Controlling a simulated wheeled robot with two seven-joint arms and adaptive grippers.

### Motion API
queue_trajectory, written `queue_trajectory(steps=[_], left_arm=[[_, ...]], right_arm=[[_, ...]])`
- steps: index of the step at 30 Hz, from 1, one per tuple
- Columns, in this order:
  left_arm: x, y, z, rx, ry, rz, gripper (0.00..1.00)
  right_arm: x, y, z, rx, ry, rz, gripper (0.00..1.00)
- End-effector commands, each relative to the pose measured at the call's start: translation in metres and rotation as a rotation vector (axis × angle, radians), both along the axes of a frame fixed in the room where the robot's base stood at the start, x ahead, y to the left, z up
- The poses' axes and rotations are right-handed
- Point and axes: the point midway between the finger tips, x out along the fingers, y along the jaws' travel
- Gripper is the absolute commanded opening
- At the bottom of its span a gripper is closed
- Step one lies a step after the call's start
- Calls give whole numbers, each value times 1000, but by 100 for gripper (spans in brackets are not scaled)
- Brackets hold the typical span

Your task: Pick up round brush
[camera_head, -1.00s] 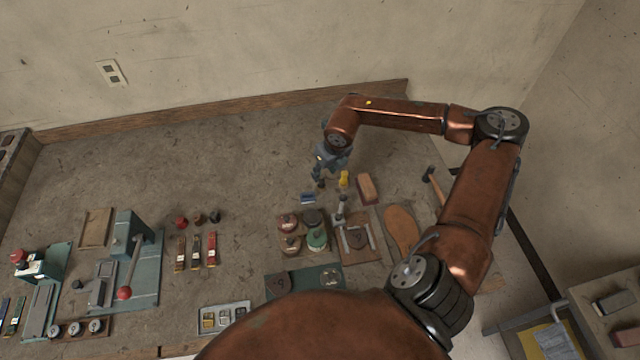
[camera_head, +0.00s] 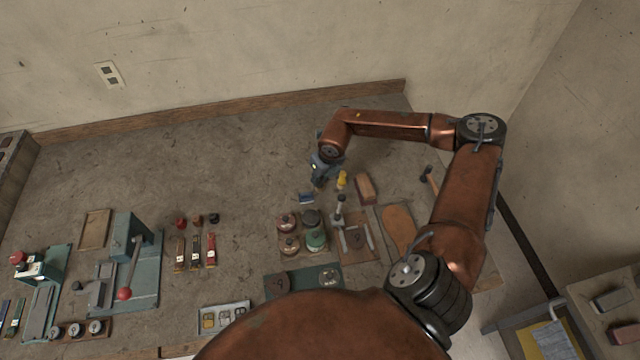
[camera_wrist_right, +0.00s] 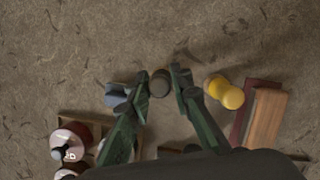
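A dark upright cylinder, apparently the round brush (camera_wrist_right: 160,83), stands on the bench and shows end-on in the right wrist view. My right gripper (camera_wrist_right: 161,78) is open, with one finger on each side of it. Small gaps seem to show, and I cannot tell whether either finger touches. In the head view my right gripper (camera_head: 320,181) is low at the bench, and its fingers mostly hide the brush. My left gripper is not in view.
A yellow item (camera_wrist_right: 226,92) and a brown block (camera_wrist_right: 263,118) stand close on the right. A blue item (camera_wrist_right: 117,95) is close on the left. Round tins (camera_head: 288,222) sit on a wooden tray nearer me. The bench (camera_head: 240,150) behind is clear.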

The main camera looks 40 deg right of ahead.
Motion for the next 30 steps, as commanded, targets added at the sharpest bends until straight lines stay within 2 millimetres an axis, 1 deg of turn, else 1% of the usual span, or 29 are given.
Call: queue_trajectory(steps=[1, 6, 8, 16, 20, 23, 26, 30], left_arm=[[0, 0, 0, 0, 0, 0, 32], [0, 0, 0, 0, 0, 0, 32], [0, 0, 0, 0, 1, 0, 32], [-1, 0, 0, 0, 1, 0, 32], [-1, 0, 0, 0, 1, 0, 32], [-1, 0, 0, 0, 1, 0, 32], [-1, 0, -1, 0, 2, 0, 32], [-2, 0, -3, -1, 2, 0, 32]], right_arm=[[0, 0, 0, 0, 0, 0, 15], [0, 0, 0, 0, 0, 0, 3], [0, 0, 0, 0, 0, 0, 0], [0, 0, 1, 0, 0, 0, 0], [0, 0, 6, -1, -2, 0, 0], [1, -1, 15, -2, -2, -1, 0], [1, 0, 30, 0, -4, 0, 0], [-7, 18, 54, -1, -4, 5, 0]])
